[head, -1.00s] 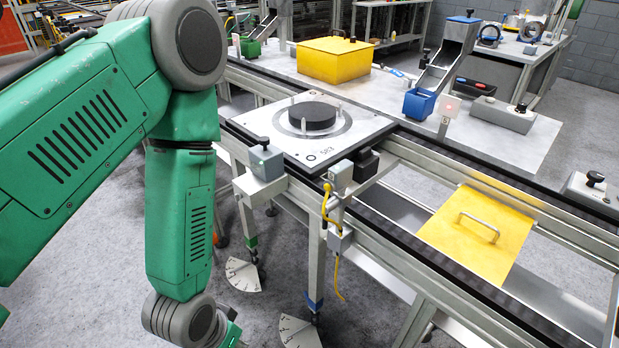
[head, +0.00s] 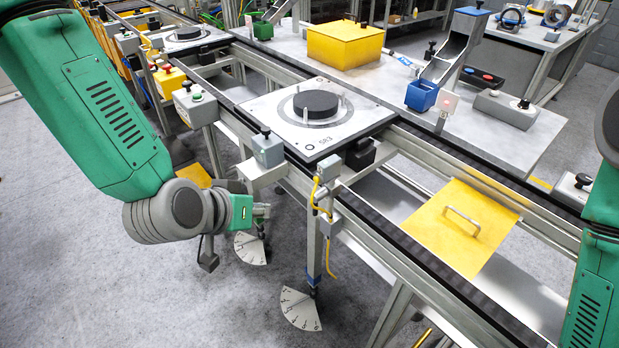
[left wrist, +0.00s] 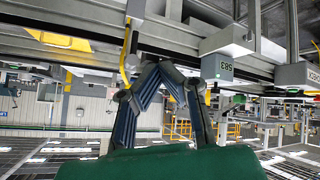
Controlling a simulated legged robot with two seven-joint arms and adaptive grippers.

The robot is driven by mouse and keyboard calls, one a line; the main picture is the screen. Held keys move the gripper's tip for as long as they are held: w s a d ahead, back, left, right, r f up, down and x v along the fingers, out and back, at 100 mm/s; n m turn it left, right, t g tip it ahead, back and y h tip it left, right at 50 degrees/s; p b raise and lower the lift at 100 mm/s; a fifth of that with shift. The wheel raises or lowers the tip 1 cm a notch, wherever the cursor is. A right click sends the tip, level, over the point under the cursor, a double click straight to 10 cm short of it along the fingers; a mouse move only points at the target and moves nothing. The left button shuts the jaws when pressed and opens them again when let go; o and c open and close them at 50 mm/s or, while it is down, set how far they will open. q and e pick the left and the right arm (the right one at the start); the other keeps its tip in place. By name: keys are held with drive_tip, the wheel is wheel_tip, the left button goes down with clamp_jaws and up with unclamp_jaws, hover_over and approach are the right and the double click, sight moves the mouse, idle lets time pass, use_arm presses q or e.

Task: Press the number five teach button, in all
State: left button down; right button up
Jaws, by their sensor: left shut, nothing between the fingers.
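No button with a readable number five shows, so I cannot tell which one is the teach button. A grey box with a black button on top (head: 267,147) is mounted on the conveyor's near side, beside the pallet plate (head: 310,118). Another grey control box (head: 195,105) with buttons stands farther left. My left gripper (head: 262,212) is below and left of the nearer box, apart from it, partly hidden by its wrist. In the left wrist view its dark fingers (left wrist: 160,68) meet, shut and empty, below the rail. My right gripper is out of view; only its arm shows at right.
A yellow panel with a handle (head: 462,225) spans the conveyor frame. White fan-shaped scales (head: 300,308) sit low by the conveyor legs. A sensor with a yellow cable (head: 328,180) juts from the near rail. The grey floor at lower left is clear.

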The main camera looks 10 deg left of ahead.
sight(317, 179)
use_arm(q)
drive_tip(key=w+d, duration=0.6)
drive_tip(key=w, duration=0.1)
drive_tip(key=shift+d+p, duration=0.25)
drive_tip(key=shift+p, duration=0.1)
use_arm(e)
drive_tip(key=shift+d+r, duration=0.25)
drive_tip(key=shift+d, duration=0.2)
use_arm(q)
drive_tip(key=shift+a, duration=0.35)
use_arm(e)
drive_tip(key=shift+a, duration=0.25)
use_arm(q)
drive_tip(key=shift+d, duration=0.2)
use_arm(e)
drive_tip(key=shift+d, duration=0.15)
use_arm(q)
drive_tip(key=shift+r, duration=0.1)
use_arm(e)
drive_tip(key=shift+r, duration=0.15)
use_arm(q)
drive_tip(key=shift+w+d, duration=0.15)
drive_tip(key=shift+w, duration=0.1)
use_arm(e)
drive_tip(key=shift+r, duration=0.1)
